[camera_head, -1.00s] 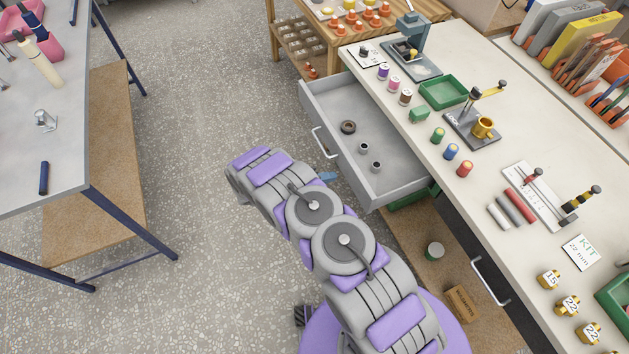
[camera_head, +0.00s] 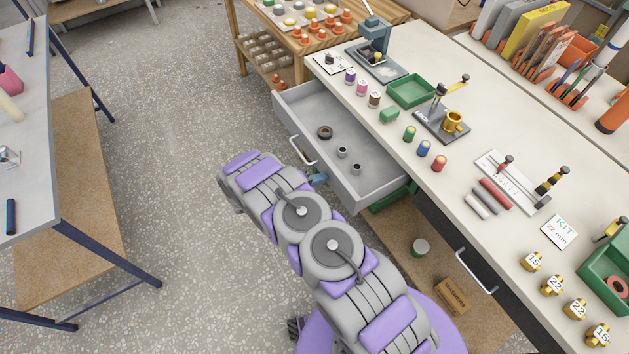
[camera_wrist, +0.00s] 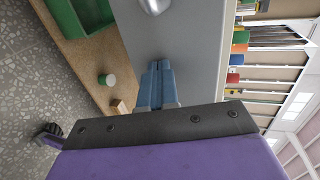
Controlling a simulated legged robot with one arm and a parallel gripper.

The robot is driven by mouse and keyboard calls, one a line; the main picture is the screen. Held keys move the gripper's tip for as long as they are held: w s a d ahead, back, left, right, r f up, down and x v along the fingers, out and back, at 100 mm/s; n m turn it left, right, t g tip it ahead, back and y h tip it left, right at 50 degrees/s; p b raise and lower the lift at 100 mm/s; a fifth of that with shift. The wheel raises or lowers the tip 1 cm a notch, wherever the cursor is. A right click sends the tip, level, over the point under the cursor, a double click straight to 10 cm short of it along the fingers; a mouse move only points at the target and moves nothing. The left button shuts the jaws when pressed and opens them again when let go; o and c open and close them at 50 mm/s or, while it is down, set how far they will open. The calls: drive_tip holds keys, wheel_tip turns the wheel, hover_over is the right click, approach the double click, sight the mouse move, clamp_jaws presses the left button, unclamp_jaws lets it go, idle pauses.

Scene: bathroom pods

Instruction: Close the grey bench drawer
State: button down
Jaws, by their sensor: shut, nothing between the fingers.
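The grey bench drawer (camera_head: 378,190) stands pulled out from under the white bench top in the head view. A dark ring and two small grey cylinders lie inside it. Its pale bar handle (camera_head: 301,152) is on the front panel. My gripper (camera_head: 319,179) shows as a small blue tip close to the drawer front, below the handle; I cannot tell whether it touches. In the wrist view my gripper's blue fingers (camera_wrist: 158,68) are together and empty, facing a grey panel (camera_wrist: 165,35) with part of a shiny handle (camera_wrist: 153,6) at the top.
The bench top (camera_head: 455,165) carries spools, a green tray (camera_head: 411,90) and fixtures. A lower shelf (camera_head: 420,270) holds a can and a box. A grey table (camera_head: 28,150) stands at left. Speckled floor (camera_head: 180,120) is free between them.

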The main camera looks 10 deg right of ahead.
sight(368, 160)
drive_tip(key=w+d, duration=0.2)
drive_tip(key=d, duration=0.4)
drive_tip(key=w+d+b, duration=0.1)
drive_tip(key=w+d, duration=0.1)
drive_tip(key=d, duration=0.4)
drive_tip(key=w+d+b, duration=0.1)
drive_tip(key=w+d, duration=0.1)
drive_tip(key=d, duration=0.5)
drive_tip(key=shift+d, duration=0.1)
drive_tip(key=shift+w+d, duration=0.25)
drive_tip(key=shift+d, duration=0.3)
drive_tip(key=shift+r, duration=0.1)
drive_tip(key=shift+s+a, duration=0.1)
drive_tip(key=shift+a, duration=0.2)
drive_tip(key=v, duration=0.4)
drive_tip(key=f+p+v, duration=0.1)
drive_tip(key=v, duration=0.3)
drive_tip(key=p+v, duration=0.1)
drive_tip(key=v, duration=0.4)
drive_tip(key=shift+w+a+f, duration=0.2)
drive_tip(key=shift+s+a+r+p, duration=0.1)
drive_tip(key=shift+s+a+p, duration=0.05)
drive_tip(key=shift+p, duration=0.15)
drive_tip(key=shift+s, duration=0.1)
